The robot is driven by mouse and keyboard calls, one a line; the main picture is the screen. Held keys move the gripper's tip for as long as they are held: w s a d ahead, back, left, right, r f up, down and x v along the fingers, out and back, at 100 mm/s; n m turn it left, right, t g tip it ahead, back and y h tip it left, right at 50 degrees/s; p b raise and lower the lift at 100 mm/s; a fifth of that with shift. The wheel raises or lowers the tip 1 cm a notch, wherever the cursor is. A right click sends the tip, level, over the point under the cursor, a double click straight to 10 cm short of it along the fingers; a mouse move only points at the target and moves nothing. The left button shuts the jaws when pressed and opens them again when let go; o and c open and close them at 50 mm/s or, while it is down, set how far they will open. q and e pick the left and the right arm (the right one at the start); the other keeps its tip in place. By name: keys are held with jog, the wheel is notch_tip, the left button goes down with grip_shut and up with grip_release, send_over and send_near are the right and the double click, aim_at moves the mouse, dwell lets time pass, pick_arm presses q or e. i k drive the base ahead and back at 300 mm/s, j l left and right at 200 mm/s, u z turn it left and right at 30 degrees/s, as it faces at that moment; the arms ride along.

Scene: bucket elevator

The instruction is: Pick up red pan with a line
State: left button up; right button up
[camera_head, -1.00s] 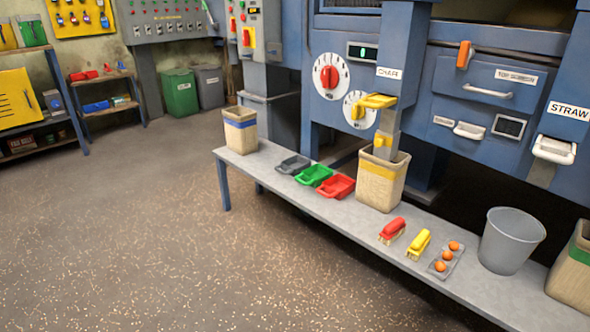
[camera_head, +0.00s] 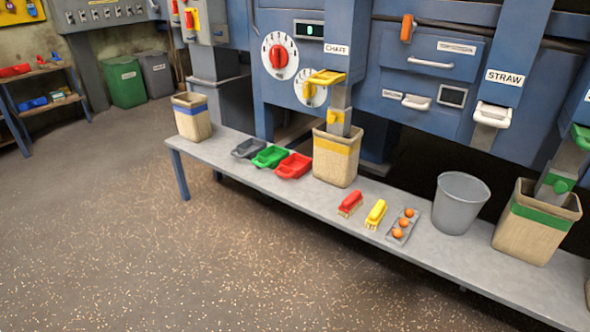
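A red pan (camera_head: 293,166) lies on the grey bench (camera_head: 272,197), just left of the yellow-banded sack. A green pan (camera_head: 270,157) and a dark grey pan (camera_head: 248,148) lie in a row to its left. I cannot make out a line on any pan from here. Neither of my grippers is in view.
On the bench stand a blue-banded sack (camera_head: 192,118), a yellow-banded sack (camera_head: 335,158), a grey bucket (camera_head: 459,204) and a green-banded sack (camera_head: 535,226). Red (camera_head: 350,203) and yellow (camera_head: 375,214) brushes lie before the bucket. The floor (camera_head: 190,270) in front is clear.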

aim_at(295, 166)
jog(key=i+j+z, duration=0.15)
jog(key=z, duration=0.55)
jog(key=i+j+z, duration=0.15)
jog(key=j, duration=0.2)
jog(key=i+j+z, duration=0.2)
jog(key=j, duration=0.15)
jog(key=j+z, duration=0.15)
jog(key=j, duration=0.2)
